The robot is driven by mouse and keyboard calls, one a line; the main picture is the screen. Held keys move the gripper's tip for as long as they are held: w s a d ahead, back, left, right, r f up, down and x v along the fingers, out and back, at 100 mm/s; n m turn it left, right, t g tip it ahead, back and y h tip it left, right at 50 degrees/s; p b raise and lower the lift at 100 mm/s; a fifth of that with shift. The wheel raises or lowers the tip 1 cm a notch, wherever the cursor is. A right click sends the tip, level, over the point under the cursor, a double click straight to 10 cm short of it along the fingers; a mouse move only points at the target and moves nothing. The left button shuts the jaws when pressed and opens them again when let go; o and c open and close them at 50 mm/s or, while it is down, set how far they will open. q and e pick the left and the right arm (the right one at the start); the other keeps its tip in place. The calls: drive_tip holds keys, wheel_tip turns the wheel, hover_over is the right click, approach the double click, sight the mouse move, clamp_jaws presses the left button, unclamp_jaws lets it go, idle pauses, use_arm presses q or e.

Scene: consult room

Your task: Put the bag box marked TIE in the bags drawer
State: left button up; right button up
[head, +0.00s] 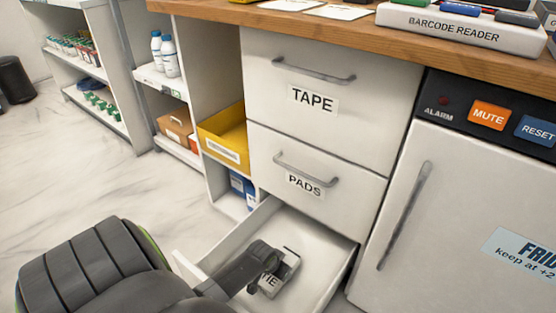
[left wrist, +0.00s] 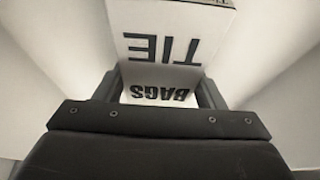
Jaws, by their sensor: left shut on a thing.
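The white box marked TIE (head: 283,275) is inside the open bottom drawer (head: 312,243), low between its walls. In the left wrist view the box (left wrist: 185,22) shows TIE upside down, with BAGS on a pale face nearer my gripper. My left gripper (head: 268,265) reaches down into the drawer and is shut on the box; its fingers lie on either side of the box in the left wrist view (left wrist: 160,88). Whether the box touches the drawer floor is hard to tell. The drawer's front label is hidden. My right gripper is not in view.
Above are shut drawers marked TAPE (head: 312,99) and PADS (head: 305,184). A fridge door (head: 425,215) stands close on the right. A yellow bin (head: 225,135) sits on the shelf to the left. The drawer floor around the box is clear.

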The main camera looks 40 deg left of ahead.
use_arm(q)
drive_tip(key=o, duration=1.2)
drive_tip(key=shift+r, duration=0.1)
